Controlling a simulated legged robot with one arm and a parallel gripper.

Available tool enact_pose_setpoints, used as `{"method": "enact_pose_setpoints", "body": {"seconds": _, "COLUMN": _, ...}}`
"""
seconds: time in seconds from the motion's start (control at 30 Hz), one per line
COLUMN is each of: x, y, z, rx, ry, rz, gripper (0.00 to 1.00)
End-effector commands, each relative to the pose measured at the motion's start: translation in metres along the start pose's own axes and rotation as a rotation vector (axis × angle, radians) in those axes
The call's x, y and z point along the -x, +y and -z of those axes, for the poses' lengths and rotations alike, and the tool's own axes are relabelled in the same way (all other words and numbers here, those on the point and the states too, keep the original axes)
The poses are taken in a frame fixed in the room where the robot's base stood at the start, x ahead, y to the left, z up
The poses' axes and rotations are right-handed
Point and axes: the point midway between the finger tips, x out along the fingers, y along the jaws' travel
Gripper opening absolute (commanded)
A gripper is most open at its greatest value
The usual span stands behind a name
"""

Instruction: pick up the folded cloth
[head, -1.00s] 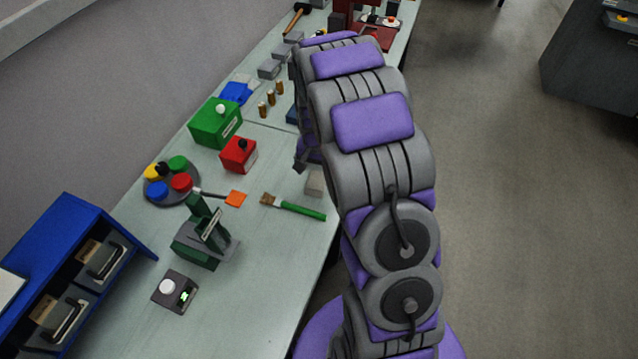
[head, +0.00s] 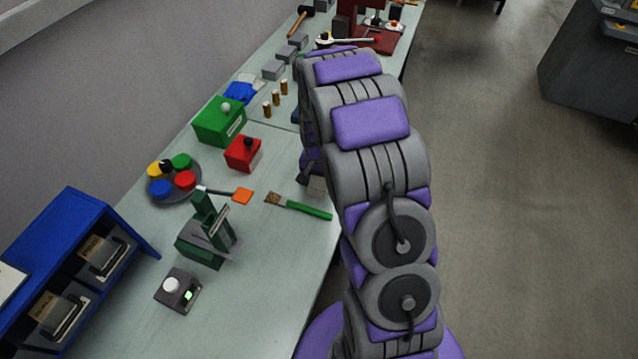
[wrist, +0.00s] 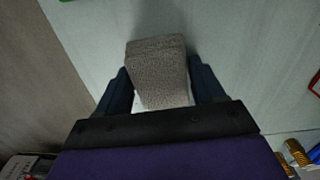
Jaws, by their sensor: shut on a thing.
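The folded cloth (wrist: 158,68) is a light grey-beige, block-shaped bundle in the wrist view. My gripper (wrist: 161,84) has one dark finger on each side of it and is shut on it. In the head view the cloth (head: 317,187) shows as a small pale patch at the table's right edge, partly hidden by my gripper (head: 311,178) and arm. I cannot tell whether it still touches the table.
A green-handled brush (head: 305,208) lies close by on the table (head: 285,260). To the left are a red box (head: 242,154), a green box (head: 218,124) and a dark green stand (head: 208,240). Brass cylinders (head: 275,98) stand farther back. Open floor lies to the right.

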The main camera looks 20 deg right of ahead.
Motion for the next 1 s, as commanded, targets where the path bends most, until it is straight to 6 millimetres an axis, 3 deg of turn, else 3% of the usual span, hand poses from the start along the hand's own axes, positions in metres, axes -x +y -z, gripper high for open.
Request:
{"method": "enact_pose_setpoints", "body": {"seconds": 0.17, "x": -0.001, "y": 0.003, "z": 0.003, "rx": -0.002, "ry": -0.003, "rz": 0.004, "gripper": 0.38}}
{"method": "enact_pose_setpoints", "body": {"seconds": 0.47, "x": 0.002, "y": 0.0, "z": 0.001, "rx": -0.002, "ry": -0.001, "rz": 0.0, "gripper": 0.38}}
{"method": "enact_pose_setpoints", "body": {"seconds": 0.8, "x": 0.038, "y": 0.001, "z": 0.001, "rx": -0.001, "ry": -0.001, "rz": 0.001, "gripper": 0.38}}
{"method": "enact_pose_setpoints", "body": {"seconds": 1.0, "x": 0.041, "y": 0.046, "z": 0.0, "rx": -0.009, "ry": -0.004, "rz": 0.002, "gripper": 0.38}}
